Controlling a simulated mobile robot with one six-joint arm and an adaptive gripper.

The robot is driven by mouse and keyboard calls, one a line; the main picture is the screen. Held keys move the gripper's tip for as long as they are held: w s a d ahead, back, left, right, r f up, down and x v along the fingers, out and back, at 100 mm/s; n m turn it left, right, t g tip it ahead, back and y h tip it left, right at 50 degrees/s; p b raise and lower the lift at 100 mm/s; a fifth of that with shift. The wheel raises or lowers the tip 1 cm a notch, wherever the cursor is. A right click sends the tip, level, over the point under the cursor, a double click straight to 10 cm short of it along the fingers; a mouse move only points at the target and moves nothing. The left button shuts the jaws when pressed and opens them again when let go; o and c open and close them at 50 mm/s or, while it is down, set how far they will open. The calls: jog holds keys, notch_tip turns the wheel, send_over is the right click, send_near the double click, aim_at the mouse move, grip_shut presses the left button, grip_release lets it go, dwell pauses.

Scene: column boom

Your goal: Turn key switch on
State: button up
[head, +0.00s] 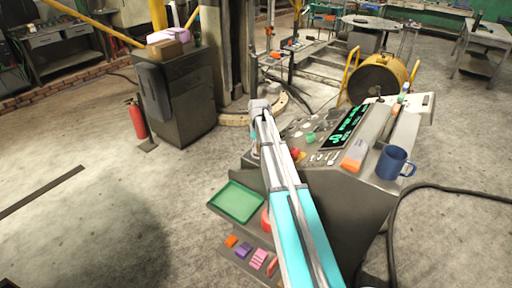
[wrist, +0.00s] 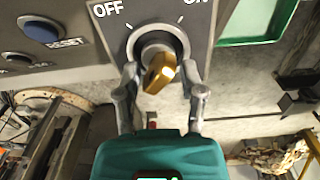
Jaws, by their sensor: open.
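The key switch (wrist: 158,72) has a gold key in a round metal collar on a grey panel, with OFF printed to its upper left and ON to its upper right. The key's handle is tilted, its top leaning right. My gripper (wrist: 161,78) is open, one finger on each side of the key, with gaps visible on both sides. In the head view my arm reaches toward the left side of the control console (head: 376,143); the key switch and my fingers cannot be made out there.
A blue RESET button (wrist: 41,30) is left of the switch. A green tray (head: 238,202) sits beside the console, near several small coloured blocks (head: 258,258). A blue mug (head: 392,162) and an orange-white item (head: 354,155) stand on the console. Open floor lies left.

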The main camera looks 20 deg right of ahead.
jog(key=n, duration=0.4)
jog(key=shift+n, duration=0.3)
jog(key=n, duration=0.4)
notch_tip(320, 180, up, 14)
jog(key=p, duration=1.4)
jog(key=s+a+f+m+b, duration=0.7)
jog(key=s+f+b, duration=0.3)
jog(key=s, duration=0.3)
jog(key=s+a+f+m+b, duration=0.7)
jog(key=s+f+b, duration=0.4)
jog(key=s, duration=0.2)
jog(key=shift+a+f, duration=0.35)
jog(key=shift+a, duration=0.5)
jog(key=shift+w+r, duration=0.1)
jog(key=shift+w, duration=0.05)
jog(key=w+d+r+n+p, duration=0.3)
jog(key=w+d+r+p, duration=0.5)
jog(key=w+r+p, duration=0.3)
jog(key=w+d+r+n+p, duration=0.3)
jog(key=w+d+r+p, duration=0.4)
jog(key=w+r+p, duration=0.3)
jog(key=w+r, duration=0.1)
jog(key=w, duration=0.3)
jog(key=shift+w+d+n+p, duration=0.3)
jog(key=shift+d+n+p, duration=0.05)
jog(key=shift+d+n, duration=0.05)
